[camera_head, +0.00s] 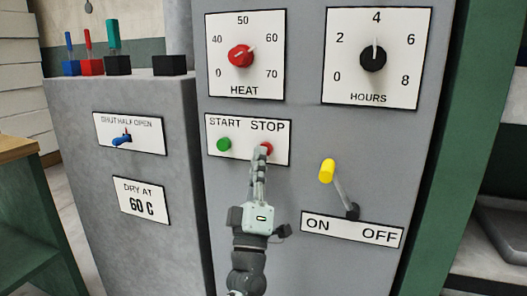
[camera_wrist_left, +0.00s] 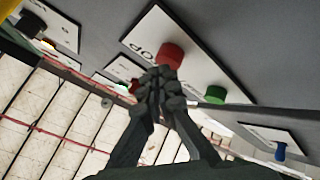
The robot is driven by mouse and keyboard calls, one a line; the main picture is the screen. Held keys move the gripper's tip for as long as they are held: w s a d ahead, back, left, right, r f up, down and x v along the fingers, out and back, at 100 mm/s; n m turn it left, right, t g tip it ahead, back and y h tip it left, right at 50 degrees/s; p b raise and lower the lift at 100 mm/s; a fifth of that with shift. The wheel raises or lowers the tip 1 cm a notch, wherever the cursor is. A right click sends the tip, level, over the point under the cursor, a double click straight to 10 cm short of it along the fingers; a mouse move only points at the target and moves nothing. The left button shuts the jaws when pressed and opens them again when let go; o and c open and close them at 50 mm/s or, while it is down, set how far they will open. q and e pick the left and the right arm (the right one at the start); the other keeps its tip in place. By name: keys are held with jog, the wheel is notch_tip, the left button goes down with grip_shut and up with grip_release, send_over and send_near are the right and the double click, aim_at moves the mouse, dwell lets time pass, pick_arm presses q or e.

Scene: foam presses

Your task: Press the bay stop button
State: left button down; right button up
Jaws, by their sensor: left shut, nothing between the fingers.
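The red STOP button (camera_head: 267,148) sits on a white START/STOP plate on the grey panel, right of the green START button (camera_head: 223,144). In the left wrist view the red button (camera_wrist_left: 171,52) and the green one (camera_wrist_left: 215,94) show close up. My left gripper (camera_head: 262,154) is shut and empty, its fingertips at the STOP button and covering part of it in the head view. In the wrist view its fingertips (camera_wrist_left: 163,76) overlap the button's lower edge; I cannot tell whether they touch it. My right gripper is not in view.
Above are the HEAT dial (camera_head: 240,55) and the HOURS dial (camera_head: 373,57). Right and below is a yellow-tipped ON/OFF lever (camera_head: 327,172), close to my left gripper. Left is a grey cabinet with a blue SHUT/HALF/OPEN lever (camera_head: 122,140) and a DRY AT 60 C sign (camera_head: 141,201).

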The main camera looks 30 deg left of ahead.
pick_arm(q)
jog(key=shift+w+a, duration=0.1)
jog(key=shift+w, duration=0.3)
jog(key=shift+s, duration=0.15)
dwell(0.5)
jog(key=shift+s+d, duration=0.25)
jog(key=shift+s, duration=0.55)
jog(key=shift+s, duration=0.1)
jog(key=s, duration=0.2)
jog(key=s+d+p, duration=0.1)
jog(key=s, duration=0.1)
jog(key=shift+s+d, duration=0.1)
jog(key=shift+s, duration=0.25)
dwell(0.5)
